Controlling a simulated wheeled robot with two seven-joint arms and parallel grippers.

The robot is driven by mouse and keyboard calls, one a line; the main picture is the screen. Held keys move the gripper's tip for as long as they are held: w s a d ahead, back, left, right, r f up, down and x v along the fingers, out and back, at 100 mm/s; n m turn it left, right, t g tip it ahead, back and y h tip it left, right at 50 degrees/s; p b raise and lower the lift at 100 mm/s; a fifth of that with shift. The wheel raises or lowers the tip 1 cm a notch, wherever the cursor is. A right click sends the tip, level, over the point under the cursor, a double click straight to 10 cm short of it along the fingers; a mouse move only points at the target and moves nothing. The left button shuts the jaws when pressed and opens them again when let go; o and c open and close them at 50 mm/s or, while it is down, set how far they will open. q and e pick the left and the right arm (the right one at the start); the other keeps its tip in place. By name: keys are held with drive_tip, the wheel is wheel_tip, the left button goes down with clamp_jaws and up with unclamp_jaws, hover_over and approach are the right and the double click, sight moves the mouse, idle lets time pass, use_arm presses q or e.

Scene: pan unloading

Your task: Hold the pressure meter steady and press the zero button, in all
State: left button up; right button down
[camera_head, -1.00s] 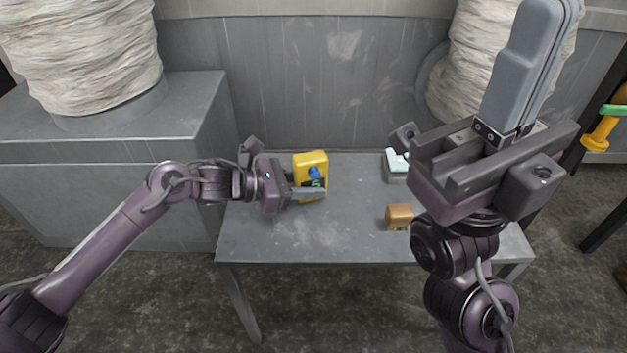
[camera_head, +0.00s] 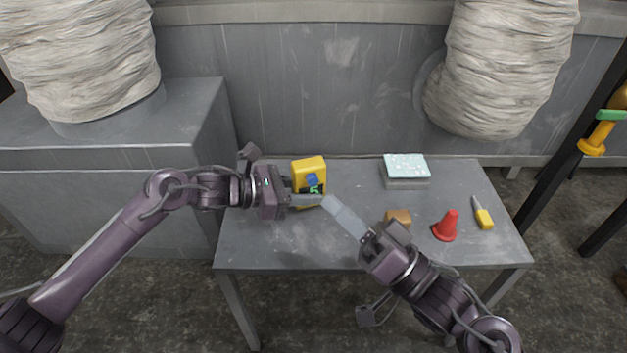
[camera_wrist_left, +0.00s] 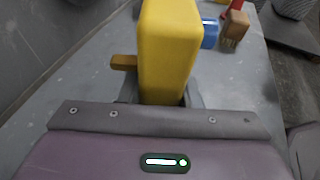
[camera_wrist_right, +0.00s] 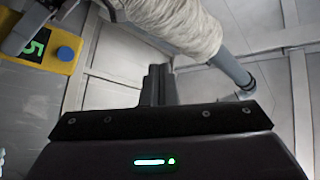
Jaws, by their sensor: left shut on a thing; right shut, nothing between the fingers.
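The yellow pressure meter (camera_head: 309,166) stands on the table at its left part, with a blue button (camera_head: 313,180) and a dark display showing a green digit on its front. My left gripper (camera_head: 308,198) is shut on the meter from the left; the meter's yellow body also fills the middle of the left wrist view (camera_wrist_left: 168,50). My right gripper (camera_head: 334,207) is shut and empty, its fingertips just right of and in front of the meter's lower front, apparently close to it. In the right wrist view the meter (camera_wrist_right: 62,66) with its blue button (camera_wrist_right: 66,53) shows at upper left.
A pale-topped box (camera_head: 406,168) sits at the back. The table's front left (camera_head: 270,240) is clear.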

drive_tip(key=f+m, duration=0.1)
drive_tip(key=f, duration=0.1)
drive_tip(key=f+m+h, duration=0.1)
drive_tip(key=f, duration=0.1)
drive_tip(key=d+f+m+g+h, duration=0.1)
drive_tip(key=f, duration=0.2)
drive_tip(key=shift+w, duration=0.15)
drive_tip(key=shift+r, duration=0.1)
approach(308, 181)
drive_tip(key=shift+w+a+r, duration=0.3)
drive_tip(key=shift+w+a, duration=0.05)
drive_tip(key=shift+a, duration=0.45)
drive_tip(key=shift+w+a+r, duration=0.25)
drive_tip(key=shift+w+a, duration=0.1)
drive_tip(key=shift+a, duration=0.45)
drive_tip(key=shift+w+a+r, duration=0.3)
drive_tip(key=shift+w+a, duration=0.05)
drive_tip(key=shift+a, duration=0.45)
drive_tip(key=shift+w, duration=0.1)
drive_tip(key=shift+w+a, duration=0.1)
drive_tip(key=shift+w, duration=0.2)
drive_tip(key=shift+w+a, duration=0.15)
drive_tip(key=shift+w, duration=0.35)
idle(0.6)
drive_tip(key=shift+s, duration=0.1)
drive_tip(key=shift+s+d, duration=0.25)
drive_tip(key=shift+s, duration=0.55)
